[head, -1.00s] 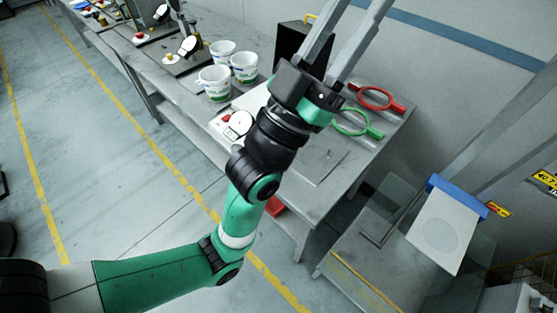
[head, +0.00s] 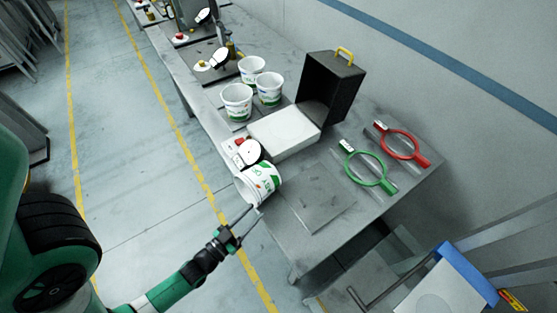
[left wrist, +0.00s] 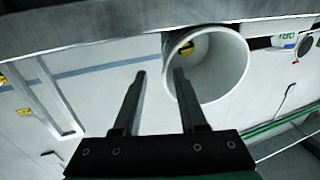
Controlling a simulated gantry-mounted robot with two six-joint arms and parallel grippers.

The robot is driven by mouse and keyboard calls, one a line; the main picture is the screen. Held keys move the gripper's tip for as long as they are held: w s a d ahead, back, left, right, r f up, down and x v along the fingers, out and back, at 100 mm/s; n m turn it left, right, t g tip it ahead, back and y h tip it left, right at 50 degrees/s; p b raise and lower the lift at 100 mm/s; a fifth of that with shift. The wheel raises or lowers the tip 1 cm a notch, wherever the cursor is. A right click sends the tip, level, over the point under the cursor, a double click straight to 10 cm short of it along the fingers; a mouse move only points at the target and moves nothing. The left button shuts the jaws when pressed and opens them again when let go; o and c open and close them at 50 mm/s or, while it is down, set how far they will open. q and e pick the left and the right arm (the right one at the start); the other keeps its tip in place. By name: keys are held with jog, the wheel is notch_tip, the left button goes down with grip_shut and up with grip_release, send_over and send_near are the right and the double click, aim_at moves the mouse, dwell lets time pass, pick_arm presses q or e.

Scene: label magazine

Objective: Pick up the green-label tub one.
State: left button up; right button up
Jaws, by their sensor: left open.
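A white tub with a green label (head: 264,182) lies tilted on its side at the table's front edge, its mouth towards my left gripper. My left gripper (head: 256,211) is open just in front of that mouth. In the left wrist view (left wrist: 158,75), one finger overlaps the near rim of the tub (left wrist: 240,78) and the other is outside it. I cannot tell whether a finger touches or enters the tub. Three more white tubs with green on them stand upright farther back: one in front (head: 237,104), two behind (head: 252,69) (head: 270,89). My right gripper is not in view.
A white block (head: 284,131) and an open black box with a yellow handle (head: 330,85) stand behind the lying tub. A green ring (head: 366,169) and a red ring (head: 400,145) lie at the right. The grey plate (head: 316,200) beside the tub is clear.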

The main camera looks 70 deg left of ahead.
aim_at(272, 192)
pick_arm(q)
jog(key=x, duration=0.5)
jog(key=shift+f, duration=0.2)
jog(key=x, duration=0.5)
jog(key=shift+a+r, duration=0.3)
grip_shut()
